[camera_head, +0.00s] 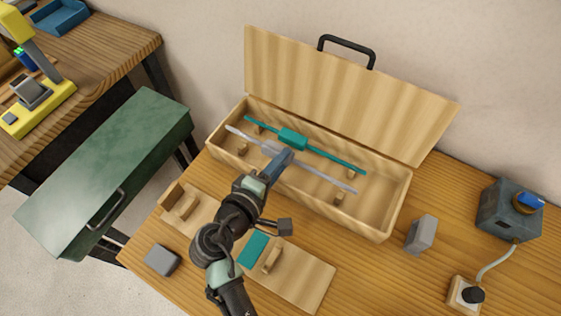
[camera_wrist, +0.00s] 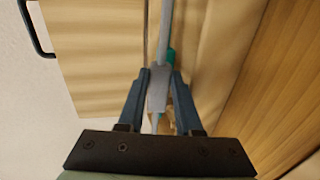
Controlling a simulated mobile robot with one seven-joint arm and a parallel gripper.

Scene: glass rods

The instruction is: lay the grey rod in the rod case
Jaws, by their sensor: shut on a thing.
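The grey rod (camera_head: 320,176), with a thicker grey middle, is at the open wooden rod case (camera_head: 375,232), running along its length. My gripper (camera_head: 284,157) is shut on the rod's thicker middle. In the wrist view the rod (camera_wrist: 165,25) passes between the two blue-grey fingers of my gripper (camera_wrist: 158,85). A teal rod (camera_head: 335,162) with a thick teal middle lies in the case behind the grey rod, roughly parallel. Small wooden supports (camera_head: 340,198) show near the grey rod; I cannot tell whether it touches them.
The case lid (camera_head: 350,90) stands open at the back. A wooden stand (camera_head: 300,290) with a teal pad lies in front, partly behind my arm. Grey blocks (camera_head: 421,233) (camera_head: 162,260) and a switch box (camera_head: 508,212) stand on the table. A green cabinet (camera_head: 105,165) is left.

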